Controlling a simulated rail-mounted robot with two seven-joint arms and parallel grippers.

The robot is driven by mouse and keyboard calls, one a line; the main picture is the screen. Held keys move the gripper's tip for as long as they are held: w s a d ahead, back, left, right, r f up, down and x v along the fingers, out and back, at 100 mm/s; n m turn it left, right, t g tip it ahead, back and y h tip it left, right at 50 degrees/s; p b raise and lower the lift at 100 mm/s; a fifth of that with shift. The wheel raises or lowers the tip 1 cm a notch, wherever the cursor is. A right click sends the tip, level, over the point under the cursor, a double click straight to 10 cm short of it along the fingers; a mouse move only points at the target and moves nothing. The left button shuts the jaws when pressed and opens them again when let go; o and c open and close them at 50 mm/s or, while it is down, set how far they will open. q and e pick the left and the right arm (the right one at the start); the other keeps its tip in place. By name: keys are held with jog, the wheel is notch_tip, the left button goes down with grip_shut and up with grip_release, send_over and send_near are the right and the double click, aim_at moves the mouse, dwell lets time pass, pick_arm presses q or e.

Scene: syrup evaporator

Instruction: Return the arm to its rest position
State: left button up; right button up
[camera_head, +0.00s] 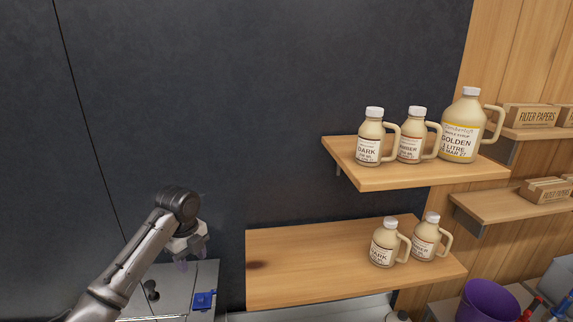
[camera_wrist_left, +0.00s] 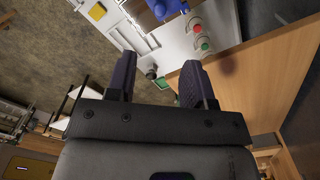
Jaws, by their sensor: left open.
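My left arm comes in from the lower left in the head view. Its gripper (camera_head: 192,258) points down in front of the dark wall, left of the lower wooden shelf. In the left wrist view the two dark fingers of the left gripper (camera_wrist_left: 160,80) stand apart with nothing held between them. The fingertips are clear of the wooden shelf edge (camera_wrist_left: 265,65) to their right. My right gripper is in neither view.
The upper shelf (camera_head: 420,178) bears jugs labelled dark (camera_head: 369,140), amber (camera_head: 411,138) and golden (camera_head: 463,130). The lower shelf (camera_head: 310,262) bears two jugs (camera_head: 384,245) at its right. A purple bucket (camera_head: 487,301) stands lower right. A blue item (camera_head: 204,300) lies below the gripper.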

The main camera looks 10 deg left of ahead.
pick_arm(q)
jog(key=w+d+r+n+t+y, duration=0.1)
jog(key=d+r+n+t, duration=0.1)
jog(key=r+n+t, duration=0.35)
jog(key=w+d+r+n+t+y, duration=0.1)
jog(key=w+d+r+n+t, duration=0.15)
jog(key=r+n, duration=0.6)
jog(key=s+d+r+n+t+h+p, duration=0.2)
jog(key=s+d+r+n+t, duration=0.2)
jog(key=s+d+t, duration=0.4)
jog(key=s+a+f+n+g+p, duration=0.1)
jog(key=s+f+g, duration=0.5)
jog(key=s+f, duration=1.1)
jog(key=s+a+f+n+g+p, duration=0.2)
jog(key=s+f+g+p, duration=0.3)
jog(key=s+f, duration=1.3)
jog(key=s+a+g, duration=0.1)
jog(key=s, duration=0.5)
jog(key=shift+s+f+n+p, duration=0.15)
jog(key=shift+f+n+p, duration=0.05)
jog(key=shift+n+p, duration=0.15)
